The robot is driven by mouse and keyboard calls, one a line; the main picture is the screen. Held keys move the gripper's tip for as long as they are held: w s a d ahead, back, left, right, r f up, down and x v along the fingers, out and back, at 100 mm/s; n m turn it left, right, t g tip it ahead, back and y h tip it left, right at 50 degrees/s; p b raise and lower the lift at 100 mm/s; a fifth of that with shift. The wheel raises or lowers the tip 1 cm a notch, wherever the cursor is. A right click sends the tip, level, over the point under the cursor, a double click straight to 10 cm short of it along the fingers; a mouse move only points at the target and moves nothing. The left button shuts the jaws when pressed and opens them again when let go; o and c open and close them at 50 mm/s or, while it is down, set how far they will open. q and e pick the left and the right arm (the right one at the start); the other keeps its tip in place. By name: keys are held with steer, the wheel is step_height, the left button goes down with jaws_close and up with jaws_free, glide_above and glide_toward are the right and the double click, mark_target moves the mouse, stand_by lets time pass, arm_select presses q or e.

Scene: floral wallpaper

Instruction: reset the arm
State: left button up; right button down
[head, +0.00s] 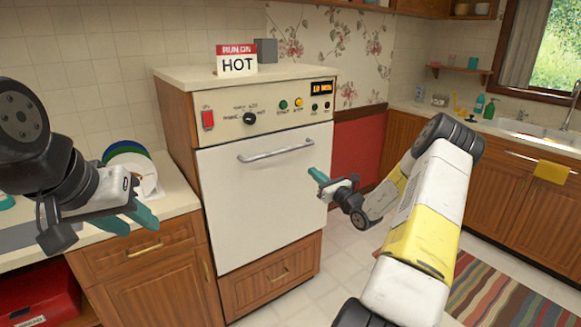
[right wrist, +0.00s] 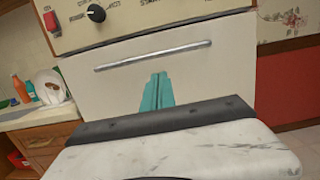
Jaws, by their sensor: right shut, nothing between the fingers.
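My right gripper (head: 319,177) is in front of the right side of a white dishwasher-like appliance (head: 232,188), apart from its handle (head: 275,151). In the right wrist view its teal fingers (right wrist: 157,92) are together, with nothing between them, below the handle. My right arm comes in from the lower right and is bent at a raised elbow. My left gripper (head: 135,220) is at the left, over the counter and drawer front; its teal fingers show, but the gap between them is unclear.
The appliance has a red switch (head: 208,118), a black knob (head: 249,118) and a "HOT" sign (head: 237,61) on top. Plates (head: 144,172) stand on the left counter. A red box (head: 45,296) sits low left. A striped rug (head: 510,295) and open floor lie at right.

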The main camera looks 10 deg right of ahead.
steer(key=s+a+r+n+g+y, duration=0.2)
steer(key=s+a+r+n+g, duration=0.3)
steer(key=a, duration=0.3)
steer(key=s+a+r+n+g+y, duration=0.2)
steer(key=s+a+r+n+g, duration=0.2)
steer(key=s+a+n, duration=0.3)
steer(key=s+a+r+n+g+y, duration=0.2)
steer(key=s+a+r+n+g, duration=0.3)
steer(key=a, duration=0.4)
steer(key=s+a+n+g+h, duration=0.1)
steer(key=s+a+n+h, duration=0.1)
steer(key=s+n, duration=0.4)
steer(key=s+d+r+n+t+h, duration=0.1)
steer(key=s+d+n+h, duration=0.3)
steer(key=s, duration=0.5)
steer(key=s+d+r+n+t+h, duration=0.1)
steer(key=s+d+n+h, duration=0.3)
steer(key=s, duration=0.4)
steer(key=shift+s+d+r+n+t+h, duration=0.4)
steer(key=shift+d+r+n, duration=0.1)
steer(key=shift+r+n, duration=0.25)
